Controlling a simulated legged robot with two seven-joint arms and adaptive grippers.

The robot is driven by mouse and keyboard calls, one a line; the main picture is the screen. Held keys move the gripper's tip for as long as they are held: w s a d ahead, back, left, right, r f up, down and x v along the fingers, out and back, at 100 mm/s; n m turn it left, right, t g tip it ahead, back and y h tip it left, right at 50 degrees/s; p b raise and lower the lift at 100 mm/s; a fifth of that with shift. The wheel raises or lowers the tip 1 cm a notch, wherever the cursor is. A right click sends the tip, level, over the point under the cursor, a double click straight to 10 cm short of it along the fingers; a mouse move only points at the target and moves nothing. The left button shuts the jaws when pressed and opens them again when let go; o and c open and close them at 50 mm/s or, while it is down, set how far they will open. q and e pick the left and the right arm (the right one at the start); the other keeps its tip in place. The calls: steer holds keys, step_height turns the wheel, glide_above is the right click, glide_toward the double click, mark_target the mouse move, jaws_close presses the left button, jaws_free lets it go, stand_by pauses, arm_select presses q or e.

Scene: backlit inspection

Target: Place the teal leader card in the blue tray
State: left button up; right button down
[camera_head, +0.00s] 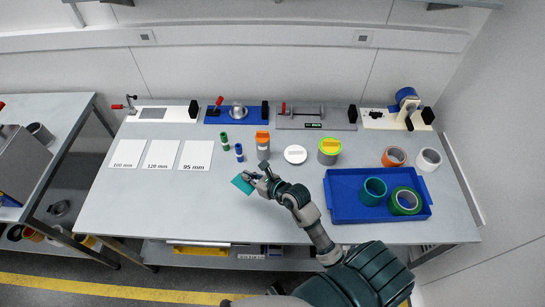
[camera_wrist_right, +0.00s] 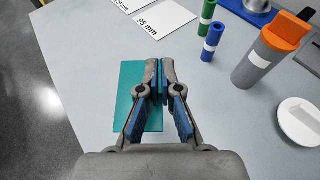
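The teal leader card (camera_head: 241,184) is a flat teal rectangle at the front middle of the table. In the right wrist view the card (camera_wrist_right: 137,95) shows behind and left of the fingers, its right edge hidden or near the finger gap. My right gripper (camera_head: 256,176) is at the card's right side, low over the table. In the wrist view its fingertips (camera_wrist_right: 161,66) are drawn together. I cannot tell whether the card's edge is between them or the card lies flat below. The blue tray (camera_head: 342,210) stands at the table's right. My left gripper is not in view.
The tray holds a teal roll (camera_head: 373,190) and a green roll (camera_head: 405,200). An orange-topped cylinder (camera_head: 262,142), a white disc (camera_head: 295,154) and a yellow-topped can (camera_head: 329,151) stand behind the gripper. White labelled sheets (camera_head: 160,154) lie left. The table's front left is clear.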

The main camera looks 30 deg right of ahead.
steer(key=shift+m+h, duration=0.7)
steer(key=shift+h, duration=0.2)
steer(key=f, duration=0.3)
steer(key=d+f+b, duration=0.1)
steer(key=f, duration=0.2)
steer(key=f+b, duration=0.1)
steer(key=f, duration=0.3)
steer(key=shift+s+d, duration=0.1)
steer(key=shift+d, duration=0.15)
steer(key=b, duration=0.2)
glide_above(253, 165)
steer(key=shift+f, duration=0.9)
step_height(253, 165, down, 3)
steer(key=shift+a+f, duration=0.1)
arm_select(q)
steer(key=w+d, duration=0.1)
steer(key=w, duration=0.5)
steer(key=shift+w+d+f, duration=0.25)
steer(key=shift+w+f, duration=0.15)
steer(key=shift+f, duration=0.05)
arm_select(e)
steer(key=shift+f, duration=0.1)
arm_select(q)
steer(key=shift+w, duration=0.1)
arm_select(e)
steer(key=c, duration=1.3)
jaws_free()
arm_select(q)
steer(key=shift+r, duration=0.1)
